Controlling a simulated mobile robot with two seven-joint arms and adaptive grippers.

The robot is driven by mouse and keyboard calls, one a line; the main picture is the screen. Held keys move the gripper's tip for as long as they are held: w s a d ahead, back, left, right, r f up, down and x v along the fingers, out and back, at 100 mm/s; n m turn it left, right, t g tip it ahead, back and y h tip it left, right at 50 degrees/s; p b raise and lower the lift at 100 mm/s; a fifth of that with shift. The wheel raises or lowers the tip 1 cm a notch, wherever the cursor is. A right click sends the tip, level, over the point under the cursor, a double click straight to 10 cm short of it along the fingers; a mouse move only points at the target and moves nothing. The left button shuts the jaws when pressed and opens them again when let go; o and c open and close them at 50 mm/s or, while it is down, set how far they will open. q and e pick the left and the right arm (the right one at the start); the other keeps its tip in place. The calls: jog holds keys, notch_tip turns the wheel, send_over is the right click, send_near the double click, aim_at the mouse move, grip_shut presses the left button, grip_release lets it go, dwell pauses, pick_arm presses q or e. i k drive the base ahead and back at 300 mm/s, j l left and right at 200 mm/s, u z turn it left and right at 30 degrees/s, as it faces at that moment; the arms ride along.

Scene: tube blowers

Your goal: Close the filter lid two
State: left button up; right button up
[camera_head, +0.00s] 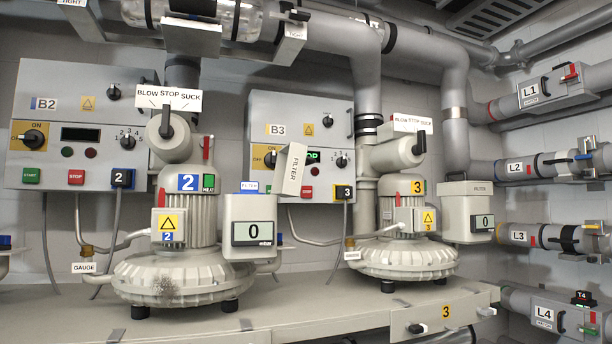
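The filter box of blower two (252,215) is a light grey box with a display reading 0, mounted at the right side of blower two (190,225). A tilted pale panel marked FILTER, the filter lid (292,170), stands raised at the box's upper right, partly in front of the B3 panel. A small blue-edged FILTER label (250,187) shows at the top of the box. The inside of the box is not visible. Neither of my grippers is in view.
Blower three (404,220) stands to the right; its filter box (467,212) has its lid down. Control panels B2 (70,95) and B3 (268,112) are on the wall behind. A pale bench (280,318) carries the blowers. Valved pipes L1 to L4 line the right wall.

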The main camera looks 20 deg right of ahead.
aim_at(295, 173)
jog(key=l+u, duration=0.2)
jog(key=l, duration=0.95)
jog(key=k+l+u, duration=0.2)
jog(key=l, duration=0.95)
jog(key=i, duration=0.1)
